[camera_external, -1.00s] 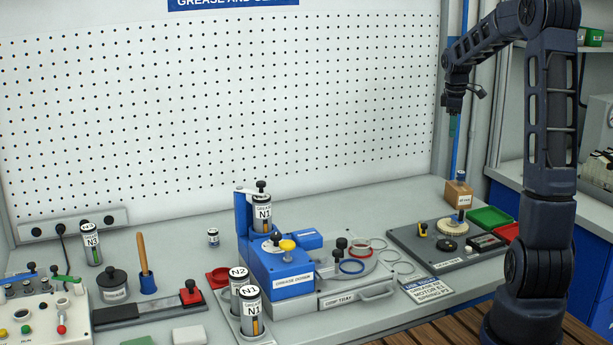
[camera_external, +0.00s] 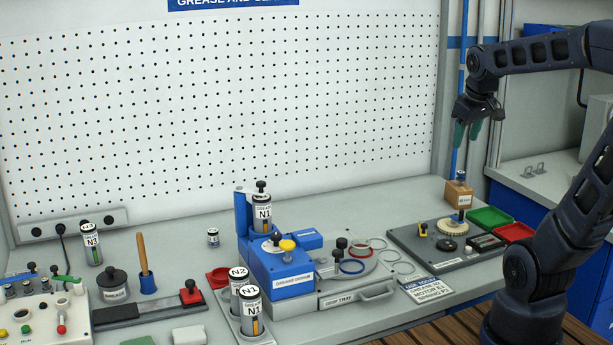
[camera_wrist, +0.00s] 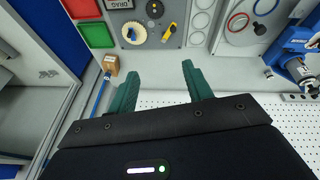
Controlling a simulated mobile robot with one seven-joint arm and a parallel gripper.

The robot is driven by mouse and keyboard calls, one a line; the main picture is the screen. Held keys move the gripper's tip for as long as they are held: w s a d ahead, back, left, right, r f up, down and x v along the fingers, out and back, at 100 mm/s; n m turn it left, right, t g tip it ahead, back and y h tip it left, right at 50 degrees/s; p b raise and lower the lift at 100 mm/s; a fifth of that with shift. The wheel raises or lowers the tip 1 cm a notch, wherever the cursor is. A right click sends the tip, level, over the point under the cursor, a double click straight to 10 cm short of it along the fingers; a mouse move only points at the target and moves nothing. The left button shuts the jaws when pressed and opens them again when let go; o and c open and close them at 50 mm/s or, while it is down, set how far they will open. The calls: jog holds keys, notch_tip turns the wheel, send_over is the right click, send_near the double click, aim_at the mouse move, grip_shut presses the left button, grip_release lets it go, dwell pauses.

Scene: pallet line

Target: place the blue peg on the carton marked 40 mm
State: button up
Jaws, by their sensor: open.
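A small brown carton (camera_external: 457,196) with a white label stands at the back right of the bench; the label is too small to read. A small cylinder with a dark blue band (camera_external: 461,176) stands upright on it. My gripper (camera_external: 466,143) is open and empty, in the air above the carton. In the wrist view the carton (camera_wrist: 111,64) is just left of my open fingers (camera_wrist: 159,70), beyond the left fingertip.
The dark board (camera_external: 415,240) carries the pale gear (camera_external: 450,227) and small parts. Green (camera_external: 490,218) and red (camera_external: 515,232) trays lie right of it. The blue grease machine (camera_external: 280,268) stands mid-bench. A pegboard wall (camera_external: 300,110) and a blue pipe (camera_external: 462,80) are behind.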

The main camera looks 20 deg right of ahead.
jog(key=s+a+f+m, duration=0.2)
jog(key=s, duration=0.6)
jog(key=shift+a+f+t+y, duration=0.2)
jog(key=shift+f+t+y, duration=0.2)
dwell(0.7)
